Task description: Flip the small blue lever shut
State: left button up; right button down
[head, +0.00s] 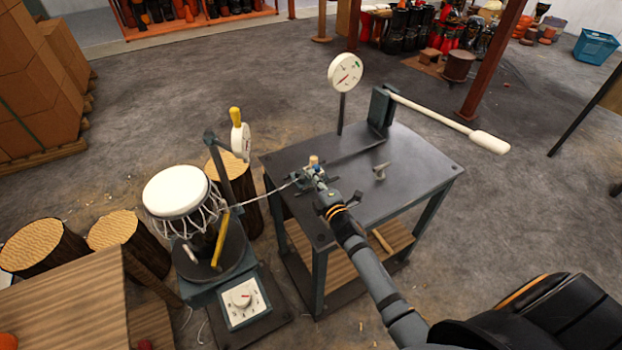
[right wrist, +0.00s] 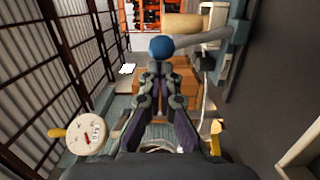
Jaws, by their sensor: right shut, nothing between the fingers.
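The small blue lever shows in the right wrist view as a round blue knob (right wrist: 160,47) on a grey arm that runs to the right. My right gripper (right wrist: 163,70) is shut and empty, its fingertips just below the knob in that view. I cannot tell whether they touch it. In the head view my right gripper (head: 312,178) is over the left edge of the dark metal table (head: 420,168), beside a small fitting with a tan-topped cylinder (head: 313,161). The gripper partly hides this fitting. My left gripper is not in view.
A white-headed goblet drum (head: 177,190) with cords stands left of the table. A cord (head: 262,197) runs from it to the fitting. A round gauge (head: 345,73) and a long white-handled lever (head: 440,113) rise at the table's back. A dial gauge (right wrist: 87,133) shows in the wrist view.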

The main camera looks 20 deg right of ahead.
jog(key=d+m+p, duration=0.1)
jog(key=d+r+m+p, duration=0.1)
jog(key=d+m+p, duration=0.2)
jog(key=m+p, duration=0.1)
jog(key=shift+w+d+r, duration=0.15)
jog(key=shift+w+d, duration=0.15)
jog(key=shift+w, duration=0.05)
jog(key=shift+d, duration=0.1)
dwell(0.6)
